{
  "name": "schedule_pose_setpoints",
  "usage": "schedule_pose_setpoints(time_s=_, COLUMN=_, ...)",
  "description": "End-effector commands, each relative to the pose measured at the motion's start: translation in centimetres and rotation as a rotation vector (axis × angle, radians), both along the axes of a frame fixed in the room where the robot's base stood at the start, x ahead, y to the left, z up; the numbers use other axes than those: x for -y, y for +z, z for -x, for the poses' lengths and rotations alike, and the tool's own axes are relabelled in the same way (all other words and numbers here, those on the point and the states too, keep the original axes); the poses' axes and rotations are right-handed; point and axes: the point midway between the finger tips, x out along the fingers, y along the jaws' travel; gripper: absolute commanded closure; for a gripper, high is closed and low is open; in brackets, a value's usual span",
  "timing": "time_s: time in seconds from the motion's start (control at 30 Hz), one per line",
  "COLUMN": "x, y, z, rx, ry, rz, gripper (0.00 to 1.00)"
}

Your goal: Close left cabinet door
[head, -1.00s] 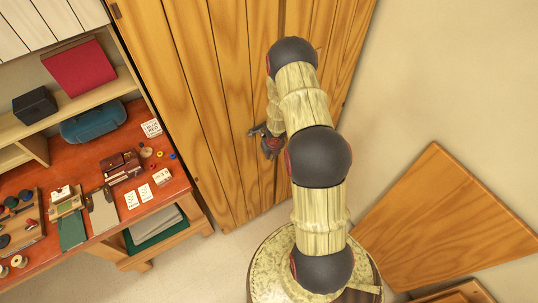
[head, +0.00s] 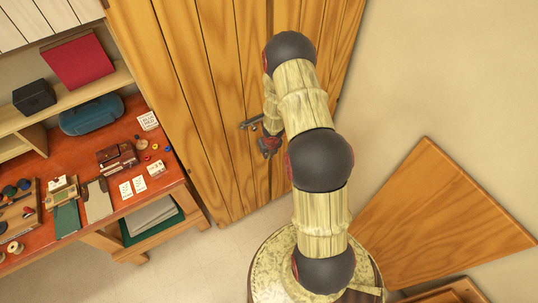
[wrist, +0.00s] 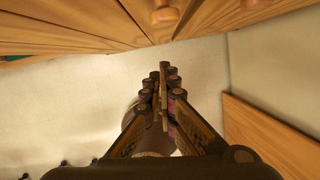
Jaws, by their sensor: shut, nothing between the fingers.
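The tall plank-fronted wooden cabinet stands at the back in the head view. Its left door (head: 190,90) is the broad plank panel beside the bench, and a dark vertical line separates it from the right door (head: 325,55). I cannot tell whether the left door is slightly ajar. A metal handle (head: 250,122) shows on the front, just left of my gripper (head: 269,146). My gripper is shut and empty, close in front of the planks; contact is unclear. In the wrist view the closed fingers (wrist: 163,95) point toward the floor and cabinet foot.
A red-topped workbench (head: 85,165) with tools, cards and a blue case (head: 91,115) stands at left. A wooden panel (head: 440,215) juts in at right near the wall. Pale floor (head: 185,250) is clear between bench and my base. A round wooden knob (wrist: 165,15) shows in the wrist view.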

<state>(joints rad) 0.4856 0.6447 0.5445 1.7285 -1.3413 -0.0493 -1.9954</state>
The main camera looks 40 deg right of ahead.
Motion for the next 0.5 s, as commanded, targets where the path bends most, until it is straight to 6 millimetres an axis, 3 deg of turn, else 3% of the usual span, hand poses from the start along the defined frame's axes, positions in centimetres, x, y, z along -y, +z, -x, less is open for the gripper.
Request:
schedule_pose_setpoints(time_s=0.3, x=-0.2, y=5.7, z=1.2, rx=0.002, ry=0.000, rz=0.001, gripper=1.00)
schedule_pose_setpoints(time_s=0.5, x=-0.3, y=8.0, z=1.9, rx=0.001, ry=0.000, rz=0.000, gripper=1.00)
